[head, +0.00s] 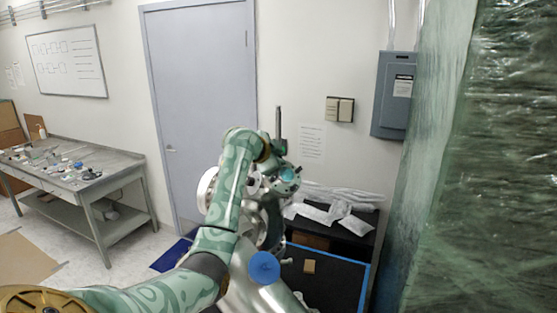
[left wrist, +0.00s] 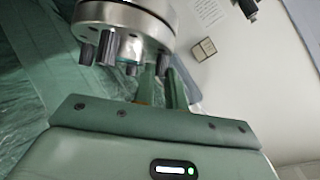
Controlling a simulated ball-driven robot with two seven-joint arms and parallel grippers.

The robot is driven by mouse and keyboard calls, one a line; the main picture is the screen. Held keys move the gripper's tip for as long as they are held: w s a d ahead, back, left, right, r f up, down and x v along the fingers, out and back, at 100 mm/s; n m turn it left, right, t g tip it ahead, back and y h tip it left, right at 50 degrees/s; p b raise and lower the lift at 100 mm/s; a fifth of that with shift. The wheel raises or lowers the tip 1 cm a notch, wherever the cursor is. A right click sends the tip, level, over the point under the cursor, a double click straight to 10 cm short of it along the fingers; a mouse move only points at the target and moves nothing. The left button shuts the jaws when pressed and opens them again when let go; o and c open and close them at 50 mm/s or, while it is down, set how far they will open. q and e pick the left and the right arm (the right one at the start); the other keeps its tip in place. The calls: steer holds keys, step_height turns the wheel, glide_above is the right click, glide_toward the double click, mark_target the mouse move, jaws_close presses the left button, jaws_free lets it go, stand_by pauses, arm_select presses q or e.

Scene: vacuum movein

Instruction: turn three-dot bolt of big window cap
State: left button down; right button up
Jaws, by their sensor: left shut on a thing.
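In the left wrist view, a round metal cap (left wrist: 125,22) fills the upper left, with several dark bolts standing out around its rim. In the head view, a metal flange with a teal window (head: 287,176) shows beside the end of my left arm. My left gripper (left wrist: 160,84) is at the cap's edge, its narrow green fingers shut on what looks like a bolt on the rim. The fingertips and the held bolt are partly hidden, and I cannot make out any dots. My right gripper is in neither view.
A dark, blue-edged cart (head: 330,275) stands below, with foil-wrapped parts (head: 352,226) behind. A workbench (head: 85,185) with small items is at the left. Green wrapped plastic sheeting (head: 485,170) fills the right side. A grey door (head: 205,90) and electrical box (head: 395,95) are behind.

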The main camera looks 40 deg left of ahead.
arm_select(q)
steer(key=shift+f+m+g+h, duration=0.25)
steer(key=shift+m+g+h, duration=0.05)
steer(key=shift+m+g, duration=0.1)
